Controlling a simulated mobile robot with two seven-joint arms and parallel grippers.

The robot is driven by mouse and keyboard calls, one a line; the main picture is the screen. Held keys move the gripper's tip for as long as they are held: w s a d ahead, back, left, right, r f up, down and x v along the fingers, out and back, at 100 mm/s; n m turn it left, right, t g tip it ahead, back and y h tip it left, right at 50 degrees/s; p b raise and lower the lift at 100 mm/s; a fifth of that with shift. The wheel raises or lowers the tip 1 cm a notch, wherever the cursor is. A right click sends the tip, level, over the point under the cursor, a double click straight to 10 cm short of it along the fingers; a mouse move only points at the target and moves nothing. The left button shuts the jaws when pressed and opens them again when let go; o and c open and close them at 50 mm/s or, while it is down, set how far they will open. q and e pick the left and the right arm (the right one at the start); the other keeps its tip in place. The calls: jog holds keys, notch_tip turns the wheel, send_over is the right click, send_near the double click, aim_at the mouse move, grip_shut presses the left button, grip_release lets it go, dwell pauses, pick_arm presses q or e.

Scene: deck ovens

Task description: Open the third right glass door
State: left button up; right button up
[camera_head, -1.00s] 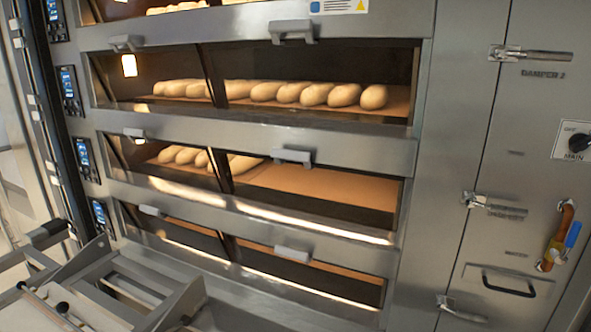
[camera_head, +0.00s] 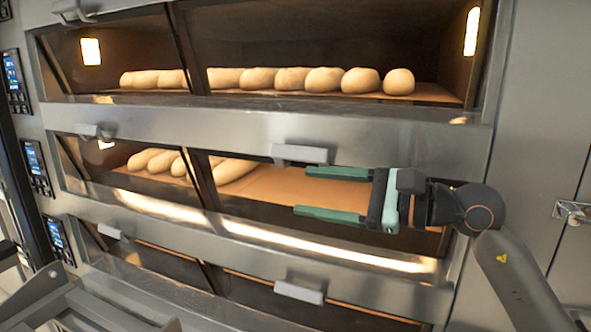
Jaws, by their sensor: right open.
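The third right glass door (camera_head: 265,192) is in the middle of the head view, with a bare brown deck behind it and a loaf at its left. It appears shut. Its grey handle (camera_head: 300,154) sits at the door's top edge. My right gripper (camera_head: 302,192) is open and empty, with green fingers pointing left in front of this glass. The upper finger is just below the handle's right end. I cannot tell whether it touches. The gripper hides part of the door's right side. My left gripper is not in view.
The deck above holds a row of loaves (camera_head: 322,80). The lower right door has its own handle (camera_head: 299,292). Left doors have handles too (camera_head: 93,132). Control panels (camera_head: 35,160) line the left. A metal frame (camera_head: 50,300) stands at bottom left. A latch (camera_head: 570,211) is at far right.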

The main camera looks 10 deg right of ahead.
aim_at(301, 153)
jog(key=w+d+r+n+t+h, duration=0.2)
jog(key=d+r+t+h, duration=0.15)
jog(key=d, duration=0.25)
jog(key=shift+g+h, duration=0.35)
jog(key=x, duration=0.3)
jog(key=p+x, duration=0.1)
jog(key=x, duration=0.3)
jog(key=r+x, duration=0.1)
jog(key=x, duration=0.2)
jog(key=shift+w+a, duration=0.2)
jog(key=shift+a, duration=0.15)
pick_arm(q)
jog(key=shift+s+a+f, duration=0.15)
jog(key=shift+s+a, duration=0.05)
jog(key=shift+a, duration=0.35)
pick_arm(e)
jog(key=shift+w+a+f, duration=0.2)
jog(key=shift+w+a, duration=0.15)
jog(key=shift+w, duration=0.2)
jog(key=shift+c, duration=0.2)
grip_shut()
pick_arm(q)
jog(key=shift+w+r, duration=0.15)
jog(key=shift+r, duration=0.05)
